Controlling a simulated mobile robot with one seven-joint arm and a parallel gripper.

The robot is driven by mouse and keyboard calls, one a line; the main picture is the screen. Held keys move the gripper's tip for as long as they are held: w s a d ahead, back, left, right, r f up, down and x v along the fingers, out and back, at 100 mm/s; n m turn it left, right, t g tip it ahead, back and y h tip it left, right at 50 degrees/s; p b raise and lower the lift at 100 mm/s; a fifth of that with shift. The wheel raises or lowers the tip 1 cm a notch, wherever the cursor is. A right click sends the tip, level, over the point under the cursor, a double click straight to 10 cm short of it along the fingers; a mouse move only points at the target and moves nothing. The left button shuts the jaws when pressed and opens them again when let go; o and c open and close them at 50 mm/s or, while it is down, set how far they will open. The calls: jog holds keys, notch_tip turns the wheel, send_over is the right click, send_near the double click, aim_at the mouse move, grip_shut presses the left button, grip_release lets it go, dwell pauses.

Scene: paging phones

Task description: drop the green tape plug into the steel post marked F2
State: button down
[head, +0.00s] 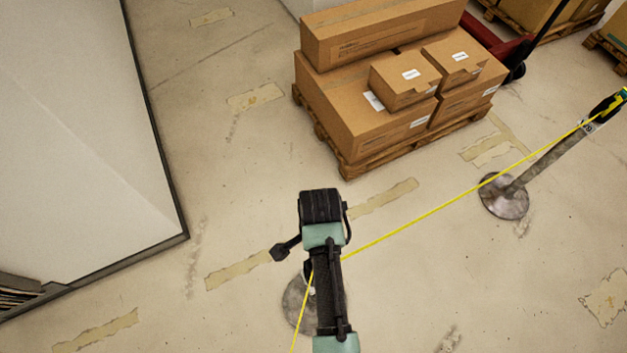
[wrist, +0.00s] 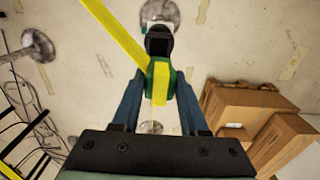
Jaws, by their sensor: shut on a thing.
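In the wrist view, the two blue fingers of my gripper (wrist: 160,88) are shut on the green tape plug (wrist: 151,78), with yellow tape across it. A wide yellow tape (wrist: 112,32) runs from the plug to the upper left. Just beyond the plug is the black head of a post (wrist: 158,44), with a pale label too small to read. I cannot tell whether plug and head touch. In the head view, my arm hides the fingers and plug; a round steel base (head: 297,303) shows partly beneath it.
Another steel post (head: 541,167) stands at the right, its label unreadable; a yellow tape (head: 430,212) runs from its head to my arm. Cardboard boxes (head: 352,97) sit on a wooden pallet (head: 364,169) behind. A white panel (head: 75,130) stands left. Floor between is clear.

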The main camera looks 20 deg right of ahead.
notch_tip(320, 180, down, 5)
jog(key=b, duration=0.3)
jog(key=shift+s+r, duration=0.15)
jog(key=shift+r, duration=0.05)
jog(key=shift+a+f+b, duration=0.1)
jog(key=shift+f+b, duration=2.45)
jog(key=shift+f, duration=0.95)
jog(key=shift+p, duration=0.4)
jog(key=shift+f+b, duration=0.45)
jog(key=shift+f, duration=0.15)
jog(key=c, duration=0.7)
grip_release()
notch_tip(320, 180, up, 9)
jog(key=p, duration=0.8)
jog(key=shift+f+p, duration=0.1)
jog(key=shift+p, duration=0.3)
jog(key=shift+r, duration=1.1)
